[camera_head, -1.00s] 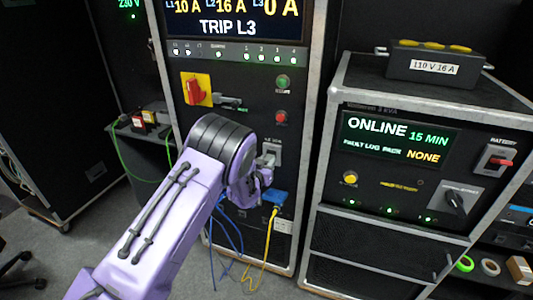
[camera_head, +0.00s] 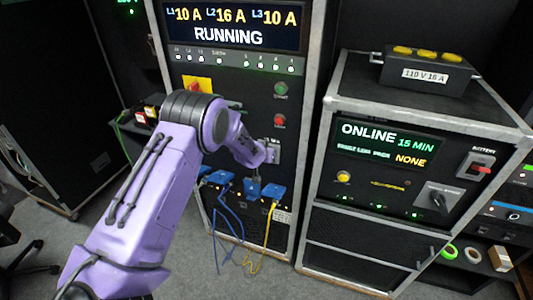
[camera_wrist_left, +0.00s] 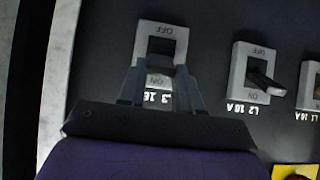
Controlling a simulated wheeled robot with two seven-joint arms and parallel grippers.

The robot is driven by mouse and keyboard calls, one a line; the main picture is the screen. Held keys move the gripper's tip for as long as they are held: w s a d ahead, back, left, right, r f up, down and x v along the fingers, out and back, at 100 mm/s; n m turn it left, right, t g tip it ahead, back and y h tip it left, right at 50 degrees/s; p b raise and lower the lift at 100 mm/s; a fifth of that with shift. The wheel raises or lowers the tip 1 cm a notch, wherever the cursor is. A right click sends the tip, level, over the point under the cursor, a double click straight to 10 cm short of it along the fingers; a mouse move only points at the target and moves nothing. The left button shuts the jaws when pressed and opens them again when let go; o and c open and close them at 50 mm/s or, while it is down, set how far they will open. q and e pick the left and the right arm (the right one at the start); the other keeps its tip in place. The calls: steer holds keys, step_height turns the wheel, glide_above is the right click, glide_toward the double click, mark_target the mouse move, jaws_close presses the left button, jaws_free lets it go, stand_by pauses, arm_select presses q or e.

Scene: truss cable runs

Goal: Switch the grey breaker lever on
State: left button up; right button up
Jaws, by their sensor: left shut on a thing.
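The grey L3 16 A breaker (camera_head: 275,151) is on the front of the tall rack. Its light plate (camera_wrist_left: 182,42) shows in the left wrist view, marked OFF at the top and ON at the bottom of that picture. My left gripper (camera_wrist_left: 158,75) is shut on its lever at the ON side, and the dark slot is bare toward OFF. The lever itself is mostly hidden between the fingers. In the head view my left gripper (camera_head: 267,153) is at the breaker plate. The rack display (camera_head: 232,28) reads RUNNING, with L3 at 10 A. My right gripper is not in view.
The L2 breaker (camera_wrist_left: 251,72) sits beside L3 in the wrist view. Blue plugs (camera_head: 272,192) with hanging cables are just below the breaker. A red-and-yellow switch (camera_head: 197,84) is partly behind my arm. A UPS cabinet (camera_head: 335,225) stands to the right.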

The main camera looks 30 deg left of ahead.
arm_select(q)
steer(key=shift+r, duration=0.1)
steer(key=o, duration=1.1)
steer(key=shift+c, duration=0.2)
steer(key=b+v, duration=0.2)
steer(key=v, duration=0.8)
steer(key=shift+b, duration=0.35)
steer(key=shift+r, duration=0.25)
